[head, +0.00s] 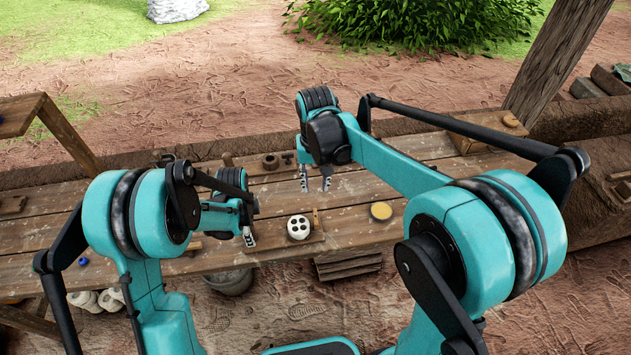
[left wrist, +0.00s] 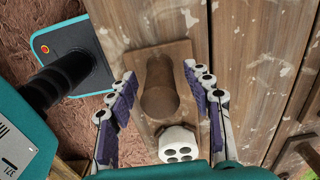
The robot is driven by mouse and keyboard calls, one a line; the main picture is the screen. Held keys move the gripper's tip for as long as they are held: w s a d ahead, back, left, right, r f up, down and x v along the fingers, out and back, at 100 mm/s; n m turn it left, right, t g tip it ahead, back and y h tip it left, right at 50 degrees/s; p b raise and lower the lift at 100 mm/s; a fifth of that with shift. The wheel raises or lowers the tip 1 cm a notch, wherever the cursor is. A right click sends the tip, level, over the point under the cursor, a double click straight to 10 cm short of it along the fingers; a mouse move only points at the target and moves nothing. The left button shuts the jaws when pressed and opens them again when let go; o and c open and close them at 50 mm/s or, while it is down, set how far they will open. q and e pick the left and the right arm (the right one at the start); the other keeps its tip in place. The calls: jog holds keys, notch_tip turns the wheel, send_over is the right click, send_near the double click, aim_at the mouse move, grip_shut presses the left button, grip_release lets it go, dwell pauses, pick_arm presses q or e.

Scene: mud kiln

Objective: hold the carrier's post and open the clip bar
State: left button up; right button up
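The carrier is a wooden board (head: 284,249) on the bench, bearing a white round piece (head: 298,227) with dark holes. In the left wrist view a thick brown post (left wrist: 160,88) stands on the board (left wrist: 178,52), with the white piece (left wrist: 178,143) beside it. My left gripper (left wrist: 163,92) is open, one finger on each side of the post, with gaps showing. In the head view my left gripper (head: 249,238) is at the board's left end and the post is not clear. My right gripper (head: 315,187) is open and empty, behind the white piece. I cannot clearly identify the clip bar; a small light-brown upright piece (head: 316,217) stands right of the white piece.
A yellowish round disc (head: 381,211) lies on the bench to the right. Small dark items (head: 270,162) stand at the back of the bench (head: 360,235). A grey bucket (head: 231,281) is below the front edge. The bench between board and disc is mostly clear.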

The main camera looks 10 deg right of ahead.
pick_arm(q)
notch_tip(320, 180, up, 12)
jog(key=shift+s+a+r, duration=0.1)
jog(key=shift+a+r, duration=0.05)
jog(key=s+a+r+n+t+b, duration=0.2)
jog(key=s+a+r+n+t, duration=0.1)
jog(key=s+n, duration=0.4)
jog(key=s+a+r+n+t+b, duration=0.2)
jog(key=s+a+n+t, duration=0.2)
jog(key=s+n, duration=0.4)
jog(key=n, duration=0.3)
jog(key=shift+s+a+r+b, duration=0.2)
jog(key=shift+r+b, duration=0.1)
jog(key=shift+r, duration=0.1)
pick_arm(e)
jog(key=s+d+t, duration=0.3)
jog(key=s, duration=0.4)
jog(key=s+d+f+n+t, duration=0.1)
jog(key=s+d+t, duration=0.3)
jog(key=s, duration=0.4)
jog(key=shift+s+d, duration=0.3)
